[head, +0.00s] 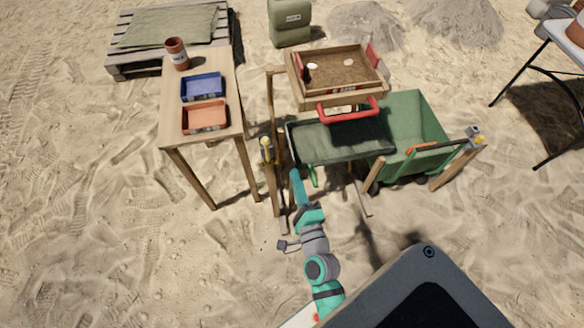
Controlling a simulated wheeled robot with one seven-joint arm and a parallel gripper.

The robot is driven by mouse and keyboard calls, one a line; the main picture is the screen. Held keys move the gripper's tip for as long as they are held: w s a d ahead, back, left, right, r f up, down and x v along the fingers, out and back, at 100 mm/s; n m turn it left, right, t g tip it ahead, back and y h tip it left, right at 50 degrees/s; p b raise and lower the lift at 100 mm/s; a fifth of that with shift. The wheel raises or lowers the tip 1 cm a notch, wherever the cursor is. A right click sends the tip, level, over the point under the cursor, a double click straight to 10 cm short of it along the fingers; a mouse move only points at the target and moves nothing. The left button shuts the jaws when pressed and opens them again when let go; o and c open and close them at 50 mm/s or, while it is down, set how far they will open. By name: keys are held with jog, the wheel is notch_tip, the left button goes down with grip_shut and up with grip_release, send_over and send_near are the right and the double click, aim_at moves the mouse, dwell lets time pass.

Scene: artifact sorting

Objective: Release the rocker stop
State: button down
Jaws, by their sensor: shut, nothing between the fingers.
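My gripper (295,174) reaches away from me, its narrow teal fingers together and empty. Its tip is just in front of the dark green cloth-like panel (340,141) under the sieve, and apart from the left post. The wooden sieve box (299,90) holds brown soil and pale pieces, with a red handle (347,114) along its near side. A yellow and grey fitting (267,148) tops the left front post. An orange bar (423,147) and another yellow and grey fitting (477,136) are at the right. I cannot tell which part is the rocker stop.
A wooden table (172,112) at left bears a blue tray (203,87), an orange tray (205,118) and a brown jar (177,53). A green cart (418,113) stands behind the frame at right. Sand at lower left is clear.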

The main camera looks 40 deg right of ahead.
jog(key=shift+v, duration=0.9)
